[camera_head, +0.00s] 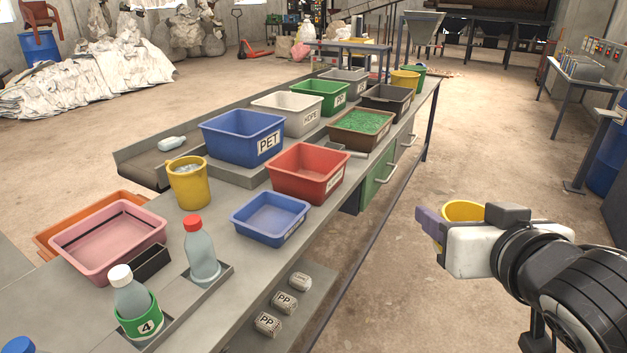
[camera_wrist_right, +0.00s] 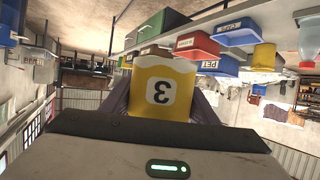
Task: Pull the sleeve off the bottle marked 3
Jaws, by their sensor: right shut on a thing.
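My right gripper (camera_head: 432,222) is shut on a yellow sleeve (camera_head: 463,210), held in the air over the floor to the right of the bench. In the right wrist view the sleeve (camera_wrist_right: 162,90) shows a 3, upside down, between the fingers (camera_wrist_right: 160,103). It looks like an empty ring; no bottle shows in it. A clear bottle with a red cap (camera_head: 201,252) stands bare, without a sleeve, in the bench's rack. A white-capped bottle (camera_head: 130,290) wears a green sleeve (camera_head: 140,318) marked 4. My left gripper is not in view.
A blue cap (camera_head: 18,345) shows at the lower left edge. The bench also bears a pink tray (camera_head: 108,240), a yellow bucket (camera_head: 188,185), a small blue tray (camera_head: 270,218) and several labelled bins. White PP pieces lie on a lower shelf (camera_head: 310,300). Open floor lies right of the bench.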

